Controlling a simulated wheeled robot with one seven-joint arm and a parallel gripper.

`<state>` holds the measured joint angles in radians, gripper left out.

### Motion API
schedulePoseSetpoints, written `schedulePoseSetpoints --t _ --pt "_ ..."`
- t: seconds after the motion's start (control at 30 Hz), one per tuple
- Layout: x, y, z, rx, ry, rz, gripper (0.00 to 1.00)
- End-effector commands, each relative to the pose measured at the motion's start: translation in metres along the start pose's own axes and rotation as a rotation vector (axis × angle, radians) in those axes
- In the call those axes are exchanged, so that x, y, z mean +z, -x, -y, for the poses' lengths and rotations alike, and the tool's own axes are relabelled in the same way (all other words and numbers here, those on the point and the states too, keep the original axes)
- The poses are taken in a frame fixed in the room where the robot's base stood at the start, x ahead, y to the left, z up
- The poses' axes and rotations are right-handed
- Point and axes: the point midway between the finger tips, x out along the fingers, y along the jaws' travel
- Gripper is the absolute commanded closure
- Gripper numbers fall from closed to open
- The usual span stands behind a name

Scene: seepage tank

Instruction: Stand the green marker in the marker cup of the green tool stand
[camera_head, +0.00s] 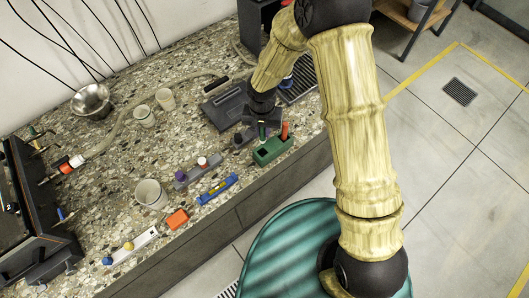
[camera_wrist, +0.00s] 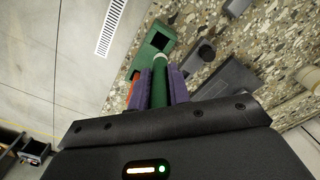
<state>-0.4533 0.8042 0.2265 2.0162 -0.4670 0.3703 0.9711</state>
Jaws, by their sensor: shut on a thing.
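The green tool stand (camera_head: 268,153) sits near the front edge of the stone counter, and an orange-red item (camera_head: 285,129) stands upright in it. My gripper (camera_head: 262,122) is just above and behind the stand, shut on the green marker (camera_wrist: 159,88). In the wrist view the marker lies between the purple fingers, its pale end pointing toward the stand (camera_wrist: 168,27). A square dark opening shows in the stand beyond the marker's end. I cannot tell whether the marker touches the stand. The fingers and marker hide part of the stand in the wrist view.
A grey holder (camera_wrist: 203,50) and a dark grey box (camera_head: 225,105) are close beside the stand. A purple-grey holder (camera_head: 197,173), a blue bar (camera_head: 217,189), an orange block (camera_head: 177,219) and a large beaker (camera_head: 150,194) lie to the left. The counter's front edge is close.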

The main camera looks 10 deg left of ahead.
Motion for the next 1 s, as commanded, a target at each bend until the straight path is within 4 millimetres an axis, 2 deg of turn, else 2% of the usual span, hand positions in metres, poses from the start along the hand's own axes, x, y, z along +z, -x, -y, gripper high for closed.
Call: schedulePoseSetpoints --t 0.3,0.6,0.7,1.0 --pt "0.001 -0.004 0.001 0.001 0.003 0.003 1.00" --pt "0.001 -0.048 0.000 0.001 0.001 0.004 1.00" --pt "0.000 -0.057 0.000 -0.001 0.001 0.001 1.00" --pt "-0.001 -0.059 -0.001 -0.001 -0.002 0.001 1.00"
